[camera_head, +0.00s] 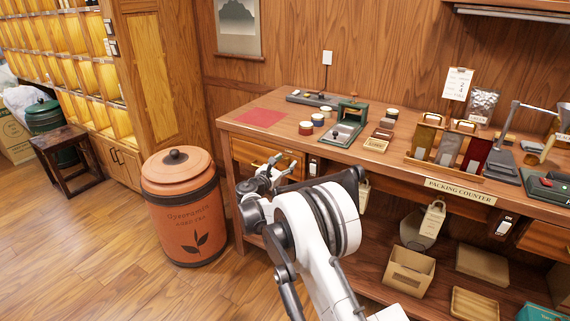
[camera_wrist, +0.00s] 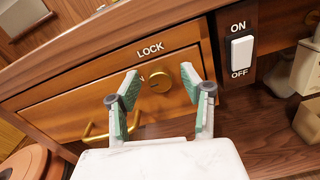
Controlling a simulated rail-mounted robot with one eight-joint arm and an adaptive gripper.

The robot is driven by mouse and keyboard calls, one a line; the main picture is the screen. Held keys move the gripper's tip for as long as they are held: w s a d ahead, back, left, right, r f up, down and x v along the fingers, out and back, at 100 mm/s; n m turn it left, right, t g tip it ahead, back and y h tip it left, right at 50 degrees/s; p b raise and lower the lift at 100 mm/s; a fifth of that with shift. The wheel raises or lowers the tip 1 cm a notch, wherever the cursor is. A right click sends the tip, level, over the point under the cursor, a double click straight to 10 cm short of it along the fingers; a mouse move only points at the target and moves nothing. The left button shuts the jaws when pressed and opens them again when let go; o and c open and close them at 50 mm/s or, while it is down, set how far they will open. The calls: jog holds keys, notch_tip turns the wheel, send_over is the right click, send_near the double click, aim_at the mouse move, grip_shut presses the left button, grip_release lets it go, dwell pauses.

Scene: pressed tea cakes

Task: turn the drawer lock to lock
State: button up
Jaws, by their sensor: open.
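The drawer lock (camera_wrist: 160,81) is a round brass knob on the wooden drawer front in the wrist view. The word LOCK (camera_wrist: 150,48) stands above it, and a partly hidden label shows to its left. My gripper (camera_wrist: 160,88) is open, with its green-padded fingers to the left and right of the lock; I cannot tell whether either touches it. The drawer (camera_wrist: 70,105) looks shut and has a brass handle (camera_wrist: 97,131) at lower left. In the head view my gripper (camera_head: 262,172) is in front of the drawer (camera_head: 262,155), and the lock is hidden there.
An ON/OFF switch (camera_wrist: 239,52) is to the right of the drawer. A terracotta bin (camera_head: 181,215) stands on the floor left of the counter. The counter top (camera_head: 235,124) holds tins, a red mat (camera_head: 260,117) and tools. Cardboard boxes (camera_head: 408,270) sit on the lower shelf.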

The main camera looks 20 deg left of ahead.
grip_shut()
dwell(0.3)
jog(key=m+b, duration=0.2)
jog(key=m, duration=0.2)
jog(key=shift+f+m+b, duration=0.1)
jog(key=shift+m+b, duration=0.2)
jog(key=shift+m, duration=0.1)
jog(key=m+b, duration=0.1)
jog(key=m, duration=0.3)
jog(key=shift+m+b, duration=0.3)
jog(key=m+b, duration=0.1)
jog(key=m, duration=0.3)
jog(key=shift+m+b, duration=0.4)
jog(key=shift+m, duration=1.9)
